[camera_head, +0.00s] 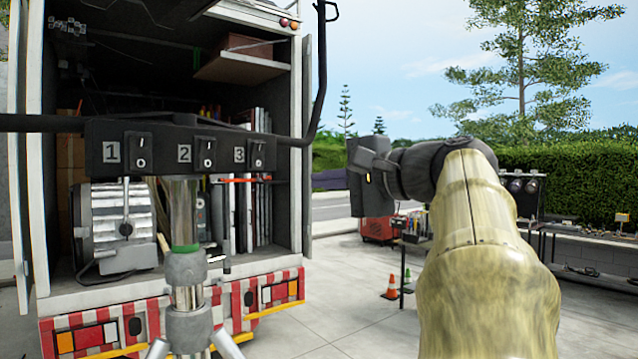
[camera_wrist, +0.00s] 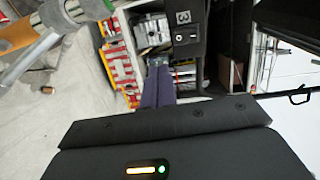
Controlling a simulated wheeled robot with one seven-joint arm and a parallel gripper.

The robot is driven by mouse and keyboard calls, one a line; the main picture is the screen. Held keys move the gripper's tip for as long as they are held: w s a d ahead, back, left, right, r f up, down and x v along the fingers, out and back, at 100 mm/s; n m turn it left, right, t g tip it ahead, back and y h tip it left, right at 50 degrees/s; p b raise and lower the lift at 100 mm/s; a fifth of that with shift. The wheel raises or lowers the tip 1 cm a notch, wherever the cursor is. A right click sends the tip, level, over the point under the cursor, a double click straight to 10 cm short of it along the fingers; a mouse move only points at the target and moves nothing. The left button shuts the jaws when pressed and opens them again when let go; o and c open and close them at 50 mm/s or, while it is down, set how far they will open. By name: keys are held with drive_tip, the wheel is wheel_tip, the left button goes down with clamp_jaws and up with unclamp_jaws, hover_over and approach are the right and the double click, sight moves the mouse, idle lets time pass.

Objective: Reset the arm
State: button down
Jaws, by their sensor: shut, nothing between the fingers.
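My arm rises in a yellowish sleeve at the right of the head view and bends left at its dark wrist. My gripper (camera_wrist: 158,66) shows in the wrist view as two dark purplish fingers side by side, shut and with nothing between them. In the head view the dark end of the arm is in open air, right of the truck (camera_head: 305,130) and apart from it; the fingertips are hard to make out there. A black switch bar (camera_head: 180,147) numbered 1, 2 and 3 stands on a metal stand in front of the truck's open back.
A metal stand (camera_head: 186,270) holds the bar at left. Behind my arm are a red machine (camera_head: 378,229), an orange cone (camera_head: 392,287) and a dark table (camera_head: 590,231).

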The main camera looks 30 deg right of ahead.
drive_tip(key=shift+a, duration=0.3)
drive_tip(key=w+a+f+n+g+h, duration=0.1)
drive_tip(key=w+a+f+g, duration=0.1)
drive_tip(key=f, duration=0.8)
drive_tip(key=w+a+f+g, duration=0.1)
drive_tip(key=w+f+g, duration=0.2)
drive_tip(key=f, duration=0.6)
drive_tip(key=w+a+f+n+g+h, duration=0.1)
drive_tip(key=w+a+f+g, duration=0.1)
drive_tip(key=f, duration=0.8)
drive_tip(key=s+a+f+n+g+h, duration=0.1)
drive_tip(key=s+a+f+n, duration=0.3)
drive_tip(key=f, duration=0.5)
drive_tip(key=s+a+f+n+g, duration=0.3)
drive_tip(key=s+a+f+n, duration=0.1)
drive_tip(key=f, duration=0.5)
drive_tip(key=s+a+f+n+g+h, duration=0.1)
drive_tip(key=s+a+f+n+g, duration=0.1)
drive_tip(key=s+a+f+n, duration=0.3)
wheel_tip(320, 180, down, 5)
drive_tip(key=shift+s+r+g+h, duration=0.1)
drive_tip(key=shift+s+g+h, duration=0.2)
drive_tip(key=shift+s+g, duration=0.15)
drive_tip(key=shift+a, duration=0.1)
